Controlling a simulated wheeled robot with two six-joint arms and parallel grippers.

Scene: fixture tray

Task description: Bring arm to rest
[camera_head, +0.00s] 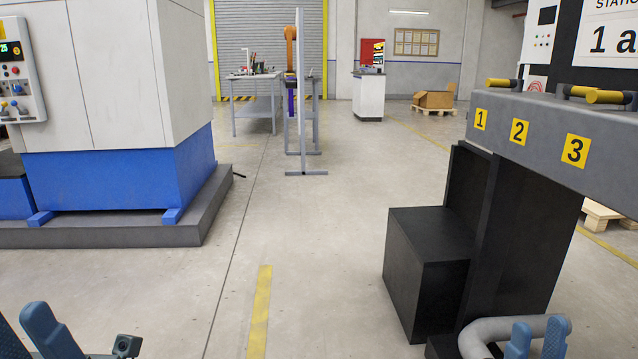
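My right gripper (537,338) is at the bottom right, low in front of the black base of the workstation. My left gripper (45,328) is at the bottom left corner, over the floor. One blue finger shows clearly; the rest is cut off by the picture edge, so its opening cannot be judged. No object shows in it.
A grey fixture bench (548,128) marked 1, 2, 3 stands at right, with yellow-and-black cylinders (608,97) on it. A black box (430,255) adjoins its base. A white-and-blue machine (115,175) stands left. The floor (300,230) between is clear.

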